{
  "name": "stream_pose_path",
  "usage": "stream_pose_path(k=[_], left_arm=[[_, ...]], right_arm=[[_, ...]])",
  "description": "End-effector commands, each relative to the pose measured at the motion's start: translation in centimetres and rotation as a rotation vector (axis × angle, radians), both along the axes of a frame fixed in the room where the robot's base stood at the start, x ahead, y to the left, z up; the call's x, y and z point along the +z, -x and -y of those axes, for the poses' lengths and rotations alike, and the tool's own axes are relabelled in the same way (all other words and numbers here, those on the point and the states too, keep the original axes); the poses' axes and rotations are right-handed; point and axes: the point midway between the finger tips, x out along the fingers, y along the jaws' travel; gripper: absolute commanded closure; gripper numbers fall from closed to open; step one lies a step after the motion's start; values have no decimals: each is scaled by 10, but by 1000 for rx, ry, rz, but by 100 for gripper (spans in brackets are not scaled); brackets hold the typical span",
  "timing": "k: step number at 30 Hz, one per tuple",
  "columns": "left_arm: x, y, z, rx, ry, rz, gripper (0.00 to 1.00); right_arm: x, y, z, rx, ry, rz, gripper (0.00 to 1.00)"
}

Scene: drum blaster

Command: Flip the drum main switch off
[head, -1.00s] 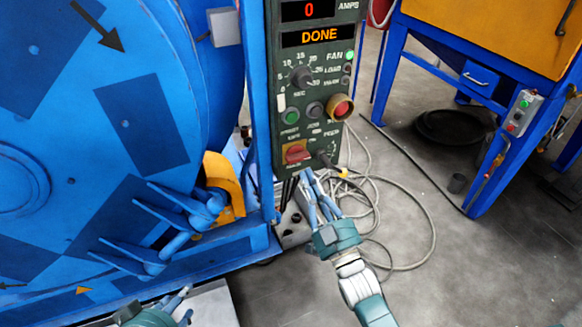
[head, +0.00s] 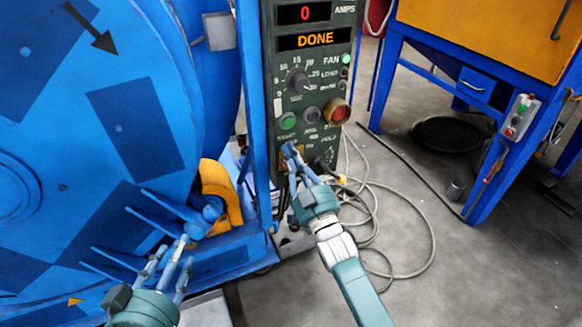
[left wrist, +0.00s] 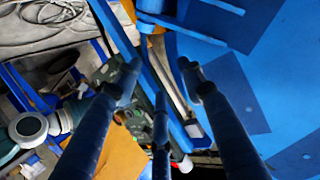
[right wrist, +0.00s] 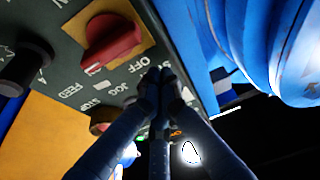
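The main switch is a red knob (right wrist: 112,42) on a yellow plate at the lower part of the dark green control panel (head: 312,95). In the right wrist view, "OFF" is printed beside it. In the head view my right gripper (head: 291,152) covers most of it. The right gripper's fingers (right wrist: 162,76) are together with nothing seen between them, in front of the panel, just beside the red knob; I cannot tell if they touch. My left gripper (head: 172,244) is spread open and empty before the blue drum (head: 130,120); its fingers are apart in the left wrist view (left wrist: 162,85).
A red button in a yellow ring (head: 337,111) and a dial (head: 298,80) sit higher on the panel. Blue clamp arms (head: 165,215) jut from the drum's lower side. Cables (head: 405,225) lie on the floor. A blue and orange machine (head: 480,50) stands at right.

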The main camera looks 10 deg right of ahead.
Motion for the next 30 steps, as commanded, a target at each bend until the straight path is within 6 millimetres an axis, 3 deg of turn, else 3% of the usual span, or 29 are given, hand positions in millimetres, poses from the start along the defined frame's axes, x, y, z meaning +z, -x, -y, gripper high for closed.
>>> stream_pose_path(k=[3,13,30], left_arm=[[21,-8,5,-7,26,104,60],[71,-14,13,-20,78,309,60],[78,-14,14,-22,85,336,60]], right_arm=[[-16,1,0,-1,1,-6,100],[-34,1,1,-1,0,-4,100],[-35,1,0,-1,6,-3,100]])
